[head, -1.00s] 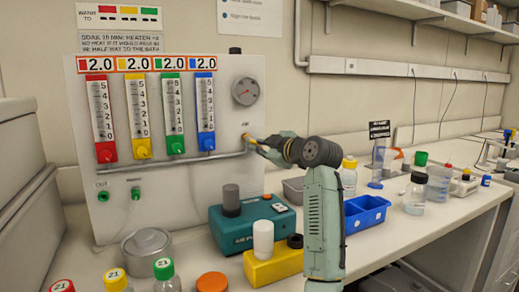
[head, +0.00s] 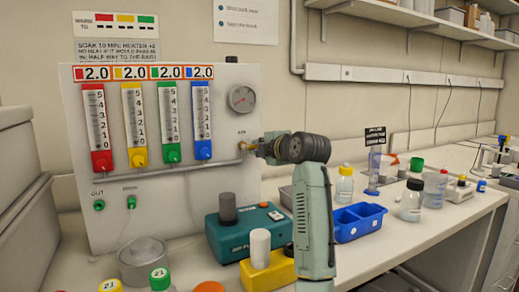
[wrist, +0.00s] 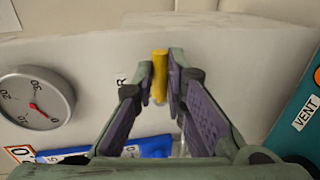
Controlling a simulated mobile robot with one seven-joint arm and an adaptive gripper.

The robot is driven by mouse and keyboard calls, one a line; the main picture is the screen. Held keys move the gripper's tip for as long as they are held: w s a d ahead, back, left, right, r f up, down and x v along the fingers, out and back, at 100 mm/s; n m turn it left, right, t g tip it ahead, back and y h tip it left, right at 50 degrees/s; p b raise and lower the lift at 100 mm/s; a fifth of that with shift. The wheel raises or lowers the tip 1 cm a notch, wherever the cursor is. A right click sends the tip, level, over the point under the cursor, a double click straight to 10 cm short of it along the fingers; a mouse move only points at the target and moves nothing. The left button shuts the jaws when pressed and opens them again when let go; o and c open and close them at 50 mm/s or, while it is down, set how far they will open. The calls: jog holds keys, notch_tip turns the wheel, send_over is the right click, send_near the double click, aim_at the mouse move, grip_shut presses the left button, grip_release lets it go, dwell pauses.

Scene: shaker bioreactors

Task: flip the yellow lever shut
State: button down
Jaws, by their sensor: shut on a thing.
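The yellow lever (wrist: 159,75) stands out from the pale panel. In the wrist view it lies between the two fingertips of my gripper (wrist: 160,72), which is closed on it. In the head view my gripper (head: 262,147) is at the panel's right side, at the end of the grey pipe and below the gauge. Only a small yellow bit of the lever (head: 250,147) shows there; the fingers hide much of the rest.
The round gauge (head: 242,98) is above the lever. Flow meters with coloured knobs (head: 140,157) are to its left. A teal box (head: 250,236), a yellow block (head: 268,276) and a blue tray (head: 357,222) stand on the bench below.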

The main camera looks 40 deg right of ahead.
dwell(0.5)
jog(key=c, duration=1.6)
grip_release()
jog(key=shift+c, duration=0.2)
jog(key=shift+s, duration=0.1)
jog(key=v, duration=1.2)
jog(key=shift+a, duration=0.1)
